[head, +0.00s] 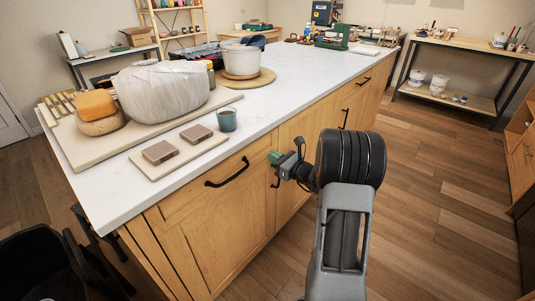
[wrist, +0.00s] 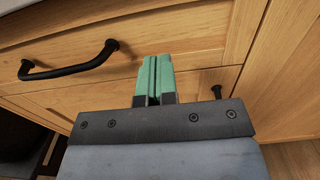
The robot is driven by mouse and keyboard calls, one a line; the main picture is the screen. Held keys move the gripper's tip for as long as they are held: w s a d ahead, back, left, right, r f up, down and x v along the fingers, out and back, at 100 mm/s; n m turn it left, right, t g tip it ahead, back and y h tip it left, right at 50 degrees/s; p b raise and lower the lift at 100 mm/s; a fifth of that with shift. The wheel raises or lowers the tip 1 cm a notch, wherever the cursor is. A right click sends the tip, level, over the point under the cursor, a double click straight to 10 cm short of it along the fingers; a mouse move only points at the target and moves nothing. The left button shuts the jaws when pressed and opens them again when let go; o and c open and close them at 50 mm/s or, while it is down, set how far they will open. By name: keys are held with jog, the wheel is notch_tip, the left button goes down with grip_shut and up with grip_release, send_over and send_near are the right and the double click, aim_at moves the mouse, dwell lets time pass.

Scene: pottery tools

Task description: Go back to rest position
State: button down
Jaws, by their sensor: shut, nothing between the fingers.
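My gripper (head: 275,157) is held out in front of the wooden cabinet under the white counter in the head view. Its green fingers also show in the wrist view (wrist: 154,78), pressed together with nothing between them. The fingers point toward the wooden drawer front (wrist: 195,28). A black drawer handle (wrist: 68,65) is to the left of the fingers in the wrist view. The same handle (head: 227,174) is left of my gripper in the head view. I cannot tell how close the fingertips are to the wood.
The white counter (head: 290,90) holds a board with a wrapped clay lump (head: 163,90), an orange sponge (head: 95,104), a small cup (head: 227,119) and a white pot (head: 240,60). A shelf table (head: 460,50) stands at the back right. The wooden floor (head: 440,190) to the right is open.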

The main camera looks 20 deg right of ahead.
jog(key=v, duration=0.8)
jog(key=shift+d, duration=0.2)
jog(key=s+a+f+n+g+y, duration=0.2)
jog(key=s+a+f+n+g, duration=0.2)
jog(key=a+f+n+g, duration=0.15)
jog(key=s+a+r+n+g+h+p, duration=0.2)
jog(key=s+a+r+n+g+p, duration=0.45)
jog(key=s+n+g, duration=0.4)
jog(key=s+a+r+n+t+h+p, duration=0.1)
jog(key=a+r+n+h+p, duration=0.1)
jog(key=r+n, duration=0.3)
jog(key=s+a+r+n+t+h+p, duration=0.1)
jog(key=a+r+n+h+p, duration=0.1)
jog(key=r+n+p, duration=0.3)
jog(key=s+a+r+n+t+h+p, duration=0.1)
jog(key=a+r+n+h+p, duration=0.1)
jog(key=r, duration=0.7)
jog(key=n+h+p, duration=0.1)
jog(key=n+p, duration=0.1)
jog(key=n, duration=0.1)
jog(key=shift+s+r+h, duration=0.2)
jog(key=shift+r+h, duration=0.1)
